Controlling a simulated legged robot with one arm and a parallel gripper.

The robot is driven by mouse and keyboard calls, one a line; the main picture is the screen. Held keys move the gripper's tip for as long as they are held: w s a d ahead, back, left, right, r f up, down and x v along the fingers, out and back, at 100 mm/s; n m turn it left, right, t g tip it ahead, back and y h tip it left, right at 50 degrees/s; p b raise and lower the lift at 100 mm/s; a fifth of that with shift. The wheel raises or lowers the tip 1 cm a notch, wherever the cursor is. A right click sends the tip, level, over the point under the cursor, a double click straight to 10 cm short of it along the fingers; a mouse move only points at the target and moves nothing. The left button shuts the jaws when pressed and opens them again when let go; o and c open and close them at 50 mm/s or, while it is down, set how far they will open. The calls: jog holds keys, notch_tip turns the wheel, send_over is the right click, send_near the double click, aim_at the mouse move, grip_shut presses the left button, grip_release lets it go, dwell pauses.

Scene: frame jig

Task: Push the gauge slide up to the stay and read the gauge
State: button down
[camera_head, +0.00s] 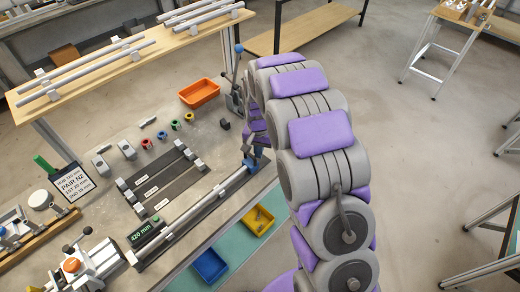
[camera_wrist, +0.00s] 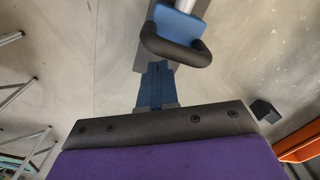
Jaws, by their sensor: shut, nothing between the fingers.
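A long grey tube, which looks like the stay (camera_head: 205,202), lies along a dark rail on the bench in the head view. A green display reading "420 mm" (camera_head: 146,231) stands at its near-left end. A blue block with a dark curved rim, apparently the gauge slide (camera_wrist: 178,26), is at the top of the wrist view, close to the tube's end; whether they touch is unclear. My gripper (camera_wrist: 156,68) has its blue fingers together, empty, just below the dark rim in the wrist view; contact cannot be told. In the head view my gripper (camera_head: 257,152) is at the rail's far-right end, partly hidden by my arm.
Shorter dark strips with grey end blocks (camera_head: 160,180) lie beside the rail. A sign reading "PAIR N2" (camera_head: 75,183) stands left. An orange bin (camera_head: 199,93) and a lever clamp (camera_head: 236,90) are behind. Yellow (camera_head: 258,220) and blue (camera_head: 209,265) bins sit below the bench's front edge.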

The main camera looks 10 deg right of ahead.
jog(key=shift+w+d+r+p, duration=0.2)
jog(key=shift+d+r+p, duration=0.1)
jog(key=shift+r, duration=0.3)
jog(key=shift+w+d+r+p, duration=0.15)
jog(key=shift+w+d+r, duration=0.15)
jog(key=shift+r, duration=0.25)
jog(key=shift+w+d+r+p, duration=0.15)
jog(key=shift+d+r+p, duration=0.15)
jog(key=shift+r, duration=0.3)
jog(key=shift+s+r, duration=0.15)
jog(key=shift+r, duration=0.1)
jog(key=s+d+r+n, duration=0.2)
jog(key=s+r, duration=1.1)
jog(key=s, duration=0.5)
jog(key=s+r+n+g, duration=0.1)
jog(key=s+r+n, duration=0.1)
jog(key=s, duration=2)
jog(key=shift+d+r+n+g, duration=0.2)
jog(key=shift+r+n+g, duration=0.2)
jog(key=shift+r, duration=0.25)
jog(key=shift+a, duration=0.15)
